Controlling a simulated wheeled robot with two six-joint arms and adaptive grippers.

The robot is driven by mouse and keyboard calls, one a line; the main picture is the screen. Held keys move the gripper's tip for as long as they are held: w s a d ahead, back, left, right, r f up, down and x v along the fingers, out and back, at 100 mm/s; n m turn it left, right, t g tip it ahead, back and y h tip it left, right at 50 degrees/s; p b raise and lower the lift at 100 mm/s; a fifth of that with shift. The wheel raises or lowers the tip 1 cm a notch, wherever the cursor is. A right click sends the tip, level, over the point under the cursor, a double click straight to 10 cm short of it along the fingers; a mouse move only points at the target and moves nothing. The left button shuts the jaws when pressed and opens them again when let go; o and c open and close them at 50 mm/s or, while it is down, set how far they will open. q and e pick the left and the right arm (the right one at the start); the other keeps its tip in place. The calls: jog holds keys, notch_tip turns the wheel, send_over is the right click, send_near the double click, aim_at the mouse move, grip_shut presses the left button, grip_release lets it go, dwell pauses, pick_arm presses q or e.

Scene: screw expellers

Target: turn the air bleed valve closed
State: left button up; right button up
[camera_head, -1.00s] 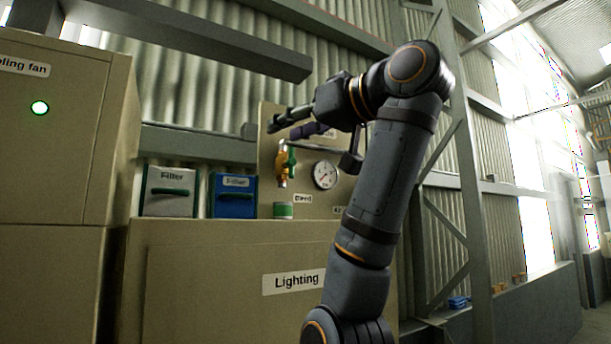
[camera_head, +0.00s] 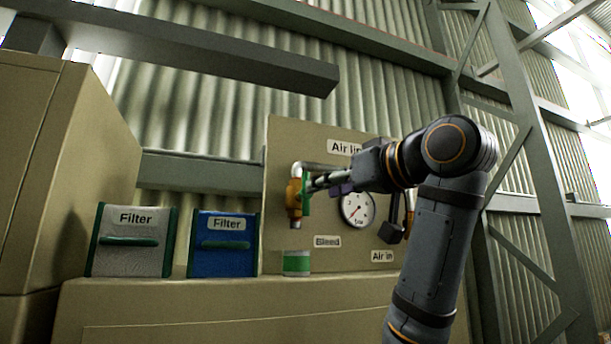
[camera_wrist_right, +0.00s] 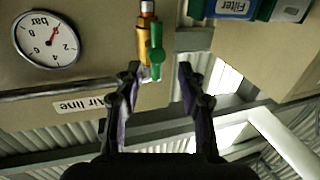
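The air bleed valve has a brass body (camera_head: 294,198) and a green lever handle (camera_head: 306,192), on the beige air line panel above the "Bleed" label. In the right wrist view, which is upside down, the brass body (camera_wrist_right: 143,42) and the green handle (camera_wrist_right: 155,50) are near the top middle. My right gripper (camera_head: 318,183) is just right of the valve in the head view. In the wrist view, my right gripper (camera_wrist_right: 159,72) has its fingers apart, with the handle's end in line with the gap. Contact cannot be told. My left gripper is not in view.
A pressure gauge (camera_head: 357,209) and a pipe are on the panel (camera_head: 282,140) close to my right gripper. A green-and-white cup (camera_head: 296,263) stands below the valve. White (camera_head: 130,255) and blue (camera_head: 224,252) filter boxes stand to the left. A grey beam (camera_head: 200,55) crosses above.

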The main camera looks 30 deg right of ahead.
aim_at(309, 195)
jog(key=w, duration=0.2)
jog(key=w+p, duration=0.1)
jog(key=w, duration=0.2)
jog(key=w+p, duration=0.1)
jog(key=w, duration=0.1)
jog(key=shift+w+d, duration=0.15)
jog(key=shift+d, duration=0.2)
jog(key=shift+w+a, duration=0.2)
jog(key=shift+a, duration=0.1)
jog(key=shift+w+a, duration=0.1)
jog(key=shift+d+f, duration=0.15)
jog(key=shift+d, duration=0.3)
jog(key=shift+c, duration=0.5)
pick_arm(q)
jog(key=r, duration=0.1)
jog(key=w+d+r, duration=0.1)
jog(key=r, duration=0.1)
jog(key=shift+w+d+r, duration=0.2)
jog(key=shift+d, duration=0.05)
pick_arm(e)
jog(key=shift+a, duration=0.1)
grip_shut()
